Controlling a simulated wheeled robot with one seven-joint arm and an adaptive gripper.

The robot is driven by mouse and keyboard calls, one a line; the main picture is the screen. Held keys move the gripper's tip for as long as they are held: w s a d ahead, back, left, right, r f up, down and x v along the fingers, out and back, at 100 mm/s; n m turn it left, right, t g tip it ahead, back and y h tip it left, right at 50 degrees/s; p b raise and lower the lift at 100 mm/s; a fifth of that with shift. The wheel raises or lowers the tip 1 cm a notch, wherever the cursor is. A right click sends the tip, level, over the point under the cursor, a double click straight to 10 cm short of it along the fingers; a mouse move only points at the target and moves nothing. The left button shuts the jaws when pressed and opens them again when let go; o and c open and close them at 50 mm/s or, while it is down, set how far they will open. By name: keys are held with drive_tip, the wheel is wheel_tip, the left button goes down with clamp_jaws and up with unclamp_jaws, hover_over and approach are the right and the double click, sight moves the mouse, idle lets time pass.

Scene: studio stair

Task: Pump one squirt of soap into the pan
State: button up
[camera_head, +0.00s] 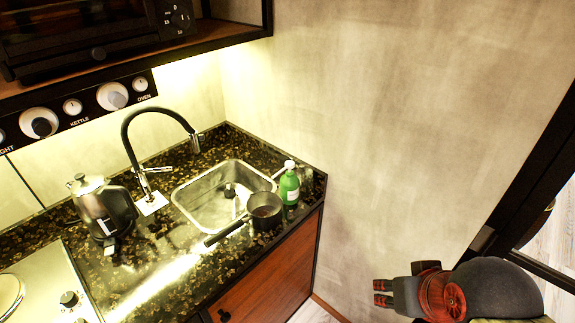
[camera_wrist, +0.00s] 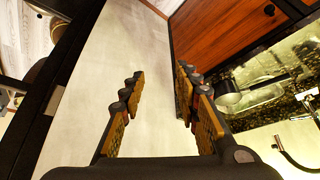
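A green soap bottle (camera_head: 289,187) with a white top and pale label stands upright on the counter, right of the sink. A small dark pan (camera_head: 265,212) is directly left of it, at the sink's front edge, with its handle pointing to the lower left. The pan's inside looks dark. My gripper (camera_head: 383,292) is at the lower right, well apart from bottle and pan, pointing left toward the counter. In the wrist view my gripper (camera_wrist: 160,78) has its fingers apart with nothing between them. The bottle is not clearly made out in that view.
The sink (camera_head: 181,205) and black faucet (camera_head: 133,127) lie behind the pan. A kettle (camera_head: 105,206) stands left, near the cooktop (camera_head: 45,284). An oven shelf (camera_head: 230,36) overhangs the upper left. Clear space lies between the counter and my gripper, beside the plain wall (camera_head: 400,130).

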clamp_jaws()
idle(1.4)
